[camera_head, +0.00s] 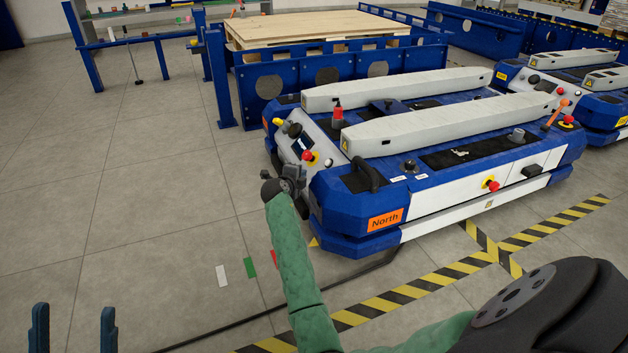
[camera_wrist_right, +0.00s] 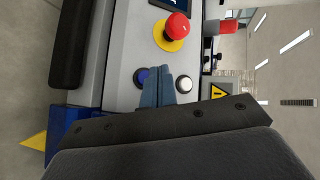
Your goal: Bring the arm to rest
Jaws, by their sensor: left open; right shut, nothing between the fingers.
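My right arm, in a green sleeve, reaches forward in the head view to the near-left corner of the blue lift cart (camera_head: 345,205) marked "North". My right gripper (camera_wrist_right: 164,82) is shut and empty in the right wrist view. Its blue-grey fingertips are in front of the cart's grey control panel (camera_wrist_right: 125,62), between a blue button (camera_wrist_right: 143,77) and a white button (camera_wrist_right: 184,84). I cannot tell whether they touch the panel. My left gripper (camera_head: 74,330) is open and empty at the lower left of the head view, over bare floor.
A red emergency knob (camera_wrist_right: 176,27) sits on the panel beyond the fingers. A black handle (camera_head: 366,175) stands at the cart's corner. A second cart (camera_head: 600,100) is at the right. Open floor (camera_head: 130,190) lies to the left.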

